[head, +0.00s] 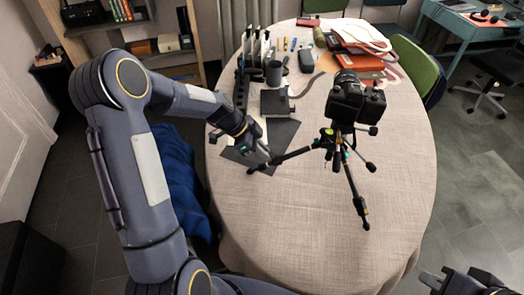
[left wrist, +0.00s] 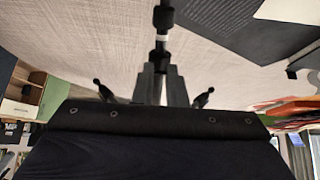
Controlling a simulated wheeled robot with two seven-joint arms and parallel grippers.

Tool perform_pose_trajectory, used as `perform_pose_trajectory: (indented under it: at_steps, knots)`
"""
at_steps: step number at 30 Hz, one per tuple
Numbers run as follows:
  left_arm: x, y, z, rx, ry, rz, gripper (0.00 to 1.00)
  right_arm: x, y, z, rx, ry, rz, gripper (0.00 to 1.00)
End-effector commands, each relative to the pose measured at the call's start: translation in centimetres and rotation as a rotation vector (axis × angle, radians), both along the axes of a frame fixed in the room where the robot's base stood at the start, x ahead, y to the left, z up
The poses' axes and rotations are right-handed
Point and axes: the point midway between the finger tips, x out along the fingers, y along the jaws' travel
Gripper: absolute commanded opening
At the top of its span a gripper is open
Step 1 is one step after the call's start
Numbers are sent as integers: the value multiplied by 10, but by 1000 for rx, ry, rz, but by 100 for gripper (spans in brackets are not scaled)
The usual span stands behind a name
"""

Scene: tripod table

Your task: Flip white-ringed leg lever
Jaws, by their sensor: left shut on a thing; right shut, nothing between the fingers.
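A black camera (head: 356,101) stands on a small black tripod (head: 334,140) with spread legs on the table. One tripod leg (head: 295,154) points left towards my left gripper (head: 267,158). In the left wrist view this leg (left wrist: 162,17) runs down the middle and carries a white ring (left wrist: 162,37). My left gripper (left wrist: 160,72) is shut on the leg just below the ring in that picture. The fingers hide the lever, so its position cannot be told. My right gripper (head: 433,279) is shut and empty at the lower right, away from the tripod.
A dark mat (head: 280,140) lies under the left leg. A grey mug (head: 273,73), a rack, folders (head: 358,66) and small items fill the table's far side. Another leg (head: 357,195) reaches towards the front. The near tabletop (head: 290,220) is clear.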

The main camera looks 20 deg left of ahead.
Motion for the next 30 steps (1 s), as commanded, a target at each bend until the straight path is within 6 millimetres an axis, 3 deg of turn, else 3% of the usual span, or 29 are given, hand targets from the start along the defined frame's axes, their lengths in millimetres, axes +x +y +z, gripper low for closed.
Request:
perform_pose_trajectory:
  at_steps: [30]
  knots:
    - [2,-4,6,-2,-4,-1,4,0,0,-8,0,0,0,0]
